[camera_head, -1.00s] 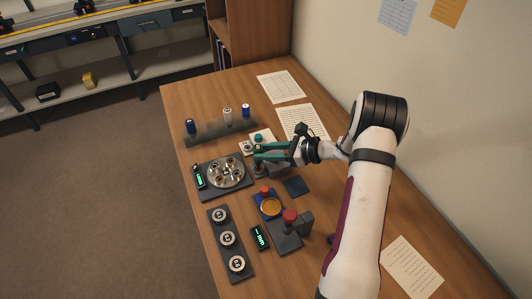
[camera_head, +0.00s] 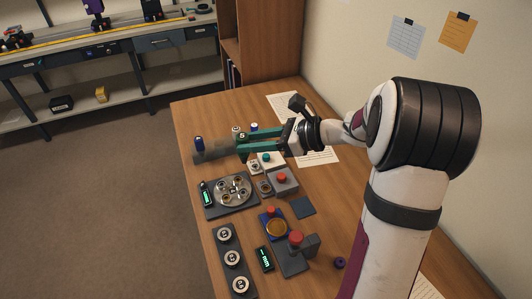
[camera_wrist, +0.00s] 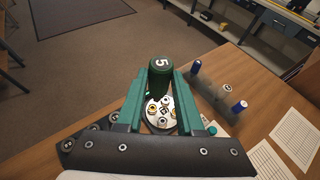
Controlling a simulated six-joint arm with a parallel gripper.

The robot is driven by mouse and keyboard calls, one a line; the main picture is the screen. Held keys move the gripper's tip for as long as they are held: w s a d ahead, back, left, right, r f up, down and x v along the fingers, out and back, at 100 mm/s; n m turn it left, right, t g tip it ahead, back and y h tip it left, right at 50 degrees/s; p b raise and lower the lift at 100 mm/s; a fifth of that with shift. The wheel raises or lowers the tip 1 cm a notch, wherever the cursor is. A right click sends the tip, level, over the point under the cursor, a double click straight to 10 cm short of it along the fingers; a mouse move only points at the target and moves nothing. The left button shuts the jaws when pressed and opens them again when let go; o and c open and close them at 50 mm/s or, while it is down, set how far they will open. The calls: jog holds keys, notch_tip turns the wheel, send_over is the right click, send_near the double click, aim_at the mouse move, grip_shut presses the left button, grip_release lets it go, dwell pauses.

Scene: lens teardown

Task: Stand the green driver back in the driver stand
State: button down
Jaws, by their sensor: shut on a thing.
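My gripper (camera_head: 243,144) is shut on the green driver (camera_wrist: 160,80), whose round top marked 5 faces the wrist camera between the two teal fingers. In the head view the driver is mostly hidden by the fingers. The driver stand (camera_head: 214,154) is a dark grey bar at the far left of the table; it also shows to the right of the driver in the wrist view (camera_wrist: 211,87). It holds a blue driver (camera_head: 199,145), a white one (camera_wrist: 227,86) and another blue one (camera_wrist: 240,106). In the head view my gripper overlaps the stand's right part.
A round metal part on a dark tray (camera_head: 233,190) lies in front of the stand. A grey block with a red button (camera_head: 282,180), an amber lens on a blue holder (camera_head: 275,227) and a dark strip with several round parts (camera_head: 231,259) stand nearer.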

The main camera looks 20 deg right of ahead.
jog(key=a+r, duration=0.4)
jog(key=r, duration=0.2)
jog(key=w+d+f+m+t+h, duration=0.2)
jog(key=w+m+t+h, duration=0.3)
jog(key=w, duration=1.4)
jog(key=w+f+m+h, duration=0.1)
jog(key=f, duration=0.5)
jog(key=w+a+f+m+h, duration=0.1)
jog(key=w+f+m+h, duration=0.1)
jog(key=f, duration=0.3)
jog(key=w+f+m+h, duration=0.1)
jog(key=w+f, duration=0.1)
jog(key=f, duration=0.4)
jog(key=shift+a+f+m+h, duration=0.35)
jog(key=shift+m+h, duration=0.05)
jog(key=shift+f, duration=0.4)
jog(key=shift+f, duration=0.1)
jog(key=shift+f, duration=1.95)
